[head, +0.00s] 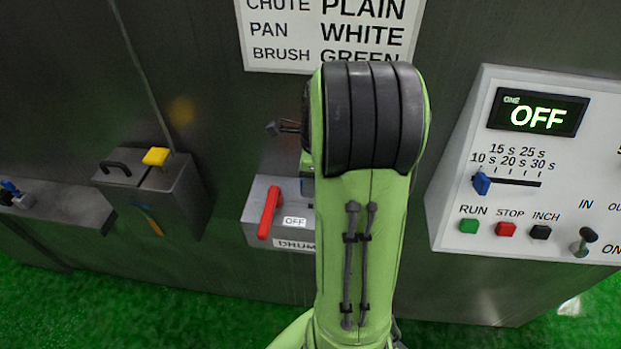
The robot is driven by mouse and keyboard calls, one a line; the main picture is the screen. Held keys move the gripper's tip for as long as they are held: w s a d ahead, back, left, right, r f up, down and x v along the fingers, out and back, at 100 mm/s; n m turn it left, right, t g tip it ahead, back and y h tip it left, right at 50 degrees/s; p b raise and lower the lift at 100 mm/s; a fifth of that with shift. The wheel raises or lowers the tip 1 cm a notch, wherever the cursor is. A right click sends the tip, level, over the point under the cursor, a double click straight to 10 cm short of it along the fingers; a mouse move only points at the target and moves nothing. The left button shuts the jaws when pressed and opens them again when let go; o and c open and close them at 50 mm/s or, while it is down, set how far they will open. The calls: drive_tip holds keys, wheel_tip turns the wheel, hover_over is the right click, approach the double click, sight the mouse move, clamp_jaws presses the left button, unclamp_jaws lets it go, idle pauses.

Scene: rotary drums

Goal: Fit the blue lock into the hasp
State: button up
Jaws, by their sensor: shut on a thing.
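My green arm stands across the middle of the head view and hides most of my gripper. I cannot tell for sure whether this piece is the blue lock. Below it is the grey drum switch box (252,234), with a red handle (269,213) beside an OFF label. I cannot make out the hasp; the box's right part is behind my arm.
A grey box with a yellow block (156,156) and black handle stands at left. A shelf (70,207) at far left holds small blue and dark things (10,188). The white control panel (455,160) juts out at right, its display reading OFF. The floor is green.

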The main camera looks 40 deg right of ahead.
sight(311, 203)
drive_tip(key=shift+f+b, duration=1.95)
drive_tip(key=shift+f, duration=0.75)
drive_tip(key=o, duration=1.2)
drive_tip(key=shift+r, duration=0.15)
drive_tip(key=r+p, duration=0.1)
drive_tip(key=r, duration=0.4)
drive_tip(key=s+r+p, duration=0.1)
drive_tip(key=r+p, duration=0.1)
drive_tip(key=r, duration=0.3)
drive_tip(key=d+r+p, duration=0.1)
drive_tip(key=r, duration=0.4)
drive_tip(key=shift+s+d+r, duration=0.1)
drive_tip(key=shift+s+r, duration=0.2)
drive_tip(key=shift+f, duration=0.1)
